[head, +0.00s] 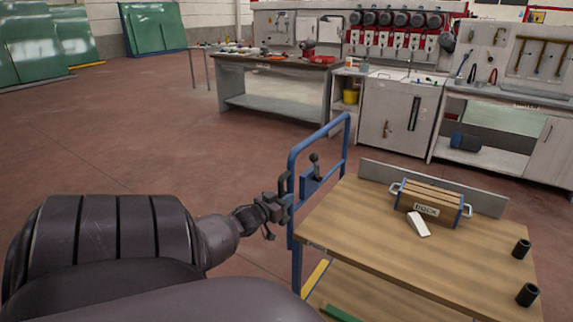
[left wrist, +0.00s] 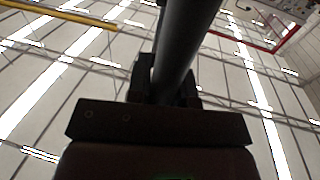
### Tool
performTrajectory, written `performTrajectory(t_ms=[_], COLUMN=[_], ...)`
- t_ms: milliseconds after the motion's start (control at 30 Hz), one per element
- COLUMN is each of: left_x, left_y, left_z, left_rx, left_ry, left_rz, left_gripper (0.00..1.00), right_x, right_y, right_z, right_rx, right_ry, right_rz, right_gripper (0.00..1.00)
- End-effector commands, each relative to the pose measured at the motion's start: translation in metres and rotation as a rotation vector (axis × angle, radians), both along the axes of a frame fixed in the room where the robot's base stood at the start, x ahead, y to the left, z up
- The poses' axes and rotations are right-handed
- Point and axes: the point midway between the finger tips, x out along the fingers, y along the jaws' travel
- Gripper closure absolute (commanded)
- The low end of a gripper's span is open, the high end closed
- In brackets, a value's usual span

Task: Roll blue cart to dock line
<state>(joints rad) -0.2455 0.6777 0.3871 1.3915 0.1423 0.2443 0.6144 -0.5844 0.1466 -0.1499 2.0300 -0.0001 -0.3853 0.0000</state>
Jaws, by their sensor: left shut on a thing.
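The blue cart has a wooden top (head: 345,235) and a blue tubular push handle (head: 318,137) at its left end. My left gripper (head: 283,204) is at the near upright of the handle and is shut on it. In the left wrist view a dark round bar (left wrist: 180,50) runs up between the jaws (left wrist: 165,95). A wooden box (head: 432,203) with a label and metal side handles sits on the cart, with a white wedge (head: 418,224) beside it. The dock line is not in view. My right gripper is not in view.
Two black cups (head: 524,270) stand at the cart's right edge. A workbench (head: 272,85) and white cabinets (head: 400,115) line the back. Green glass sheets (head: 152,27) lean at the back left. The red floor (head: 130,130) at left is clear.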

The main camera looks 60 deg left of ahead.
Motion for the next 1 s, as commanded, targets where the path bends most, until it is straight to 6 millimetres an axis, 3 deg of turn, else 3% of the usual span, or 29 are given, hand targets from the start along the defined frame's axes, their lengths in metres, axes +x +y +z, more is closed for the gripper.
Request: performTrajectory(t_ms=[67, 100, 267, 667, 1000], left_x=[0.0, 0.0, 0.0, -0.008, -0.062], left_y=[0.0, 0.0, 0.0, -0.003, -0.023], left_z=[0.001, 0.001, 0.0, 0.0, 0.0], left_rx=[0.0, 0.0, 0.0, 0.0, 0.0], left_ry=[-0.001, -0.001, -0.001, 0.001, 0.001], left_rz=[0.0, 0.0, 0.0, 0.0, 0.001], left_gripper=[1.0, 0.76, 0.54, 0.54, 0.54], right_x=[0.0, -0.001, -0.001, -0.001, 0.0], right_y=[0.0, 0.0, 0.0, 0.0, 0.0], right_z=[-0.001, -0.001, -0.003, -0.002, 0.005], right_rx=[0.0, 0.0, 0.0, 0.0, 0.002], right_ry=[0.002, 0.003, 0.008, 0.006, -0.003], right_rz=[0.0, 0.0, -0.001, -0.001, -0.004], right_gripper=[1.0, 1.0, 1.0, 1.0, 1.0])
